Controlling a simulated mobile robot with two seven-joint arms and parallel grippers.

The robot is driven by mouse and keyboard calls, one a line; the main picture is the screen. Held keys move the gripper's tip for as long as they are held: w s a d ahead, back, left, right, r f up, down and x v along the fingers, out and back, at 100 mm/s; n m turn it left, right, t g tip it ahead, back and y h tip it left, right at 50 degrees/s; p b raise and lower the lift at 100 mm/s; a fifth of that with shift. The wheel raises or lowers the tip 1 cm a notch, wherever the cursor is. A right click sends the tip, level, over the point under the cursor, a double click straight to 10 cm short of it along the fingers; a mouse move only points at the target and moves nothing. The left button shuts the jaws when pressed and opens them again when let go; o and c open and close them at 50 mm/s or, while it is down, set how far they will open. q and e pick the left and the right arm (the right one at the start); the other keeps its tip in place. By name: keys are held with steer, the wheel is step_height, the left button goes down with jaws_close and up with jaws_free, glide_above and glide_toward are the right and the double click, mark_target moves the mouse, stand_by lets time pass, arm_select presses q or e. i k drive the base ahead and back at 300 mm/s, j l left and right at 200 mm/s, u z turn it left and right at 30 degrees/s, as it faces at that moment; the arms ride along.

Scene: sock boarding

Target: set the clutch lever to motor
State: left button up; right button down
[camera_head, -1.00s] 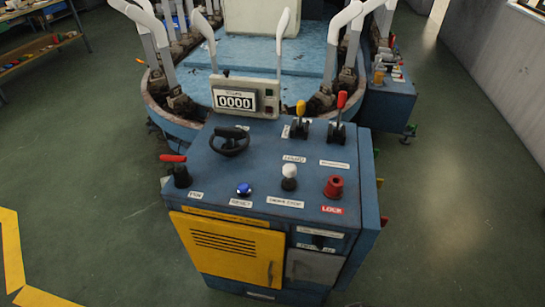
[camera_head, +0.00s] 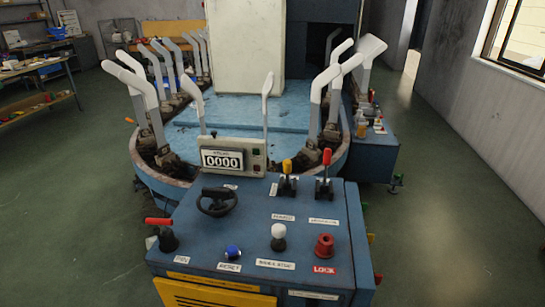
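A blue control console (camera_head: 185,258) stands in front of me. Three levers show on it: a red-handled lever (camera_head: 161,231) at the left, with its grip pointing sideways to the left, a yellow-topped lever (camera_head: 287,174) at the back right, and a red-topped lever (camera_head: 325,172) right of that, both standing roughly upright. The labels near them are too small to read surely, so I cannot tell which is the clutch lever or which setting is motor. Neither gripper is in view.
The console also has a black handwheel (camera_head: 217,202), a blue button (camera_head: 233,252), a white knob (camera_head: 278,236), a red lock knob (camera_head: 324,246) and a counter display (camera_head: 222,160) reading 0000. Behind is a round blue machine (camera_head: 250,105) with white leg forms. Green floor is clear on both sides.

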mark_target(287, 164)
steer(key=i+l+u, duration=0.1)
steer(key=l+u, duration=0.25)
steer(key=l, duration=0.3)
steer(key=l+u, duration=0.35)
steer(key=l, duration=0.25)
